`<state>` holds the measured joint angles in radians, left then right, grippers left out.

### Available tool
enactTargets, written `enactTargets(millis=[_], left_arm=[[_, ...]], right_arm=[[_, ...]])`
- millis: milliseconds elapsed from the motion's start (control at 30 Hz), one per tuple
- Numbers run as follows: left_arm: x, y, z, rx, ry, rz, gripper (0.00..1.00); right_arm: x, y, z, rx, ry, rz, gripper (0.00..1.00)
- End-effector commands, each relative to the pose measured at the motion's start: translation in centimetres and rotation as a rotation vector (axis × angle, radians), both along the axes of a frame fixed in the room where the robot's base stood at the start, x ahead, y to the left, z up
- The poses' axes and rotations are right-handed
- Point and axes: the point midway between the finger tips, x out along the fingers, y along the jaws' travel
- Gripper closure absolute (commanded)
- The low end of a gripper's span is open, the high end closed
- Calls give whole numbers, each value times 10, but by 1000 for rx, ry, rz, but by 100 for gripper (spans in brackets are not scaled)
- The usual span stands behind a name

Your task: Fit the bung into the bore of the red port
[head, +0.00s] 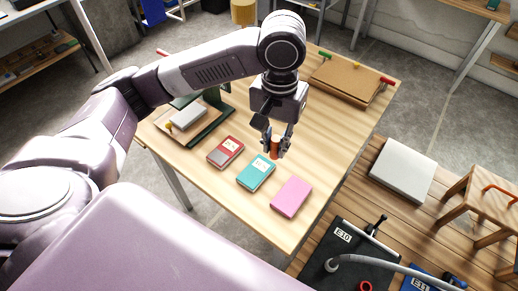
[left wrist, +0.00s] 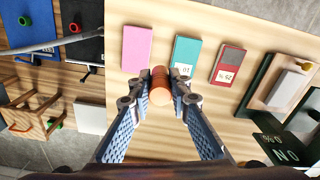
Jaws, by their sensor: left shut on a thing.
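The bung (head: 275,150) is a short orange-brown cylinder. My left gripper (head: 276,153) is shut on it and holds it upright over the wooden table. The red port (head: 366,286) is a red ring on a black panel marked E10, cut by the bottom edge of the head view. The red port also shows at upper left in the left wrist view (left wrist: 76,28). The bung is well apart from it. My right gripper is in neither view.
On the table (head: 330,135) lie red (head: 226,152), teal (head: 257,172) and pink (head: 291,197) boxes below the gripper. A grey hose (head: 400,267) crosses the black panel (head: 330,240). A blue panel (head: 418,284), white slab (head: 403,170) and wooden stool (head: 485,200) stand right.

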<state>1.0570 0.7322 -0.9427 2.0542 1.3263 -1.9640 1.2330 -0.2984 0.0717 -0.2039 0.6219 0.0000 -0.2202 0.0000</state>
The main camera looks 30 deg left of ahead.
Motion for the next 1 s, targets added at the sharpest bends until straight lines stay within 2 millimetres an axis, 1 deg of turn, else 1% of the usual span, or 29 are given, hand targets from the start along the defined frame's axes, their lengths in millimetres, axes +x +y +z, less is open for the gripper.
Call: enactTargets(millis=[33,167,267,367,433,467,700,800,900,1000], left_arm=[[4,-2,18,-3,6,10,100],[11,-3,28,-3,13,28,100],[14,-3,27,-2,17,37,100],[13,-3,12,-1,22,40,100],[12,-3,-6,-2,24,39,100],[13,-2,-11,0,23,41,100],[13,-1,-75,2,22,40,100],[13,-2,-99,2,20,40,100],[13,-2,-116,1,18,38,100],[14,-2,-125,-1,15,39,100]], right_arm=[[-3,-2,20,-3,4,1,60],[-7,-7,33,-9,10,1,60],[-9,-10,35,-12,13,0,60],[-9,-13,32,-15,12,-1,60],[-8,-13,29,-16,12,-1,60],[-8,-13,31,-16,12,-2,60],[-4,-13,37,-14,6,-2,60],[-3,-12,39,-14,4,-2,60],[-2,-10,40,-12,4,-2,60],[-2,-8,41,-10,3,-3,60]])
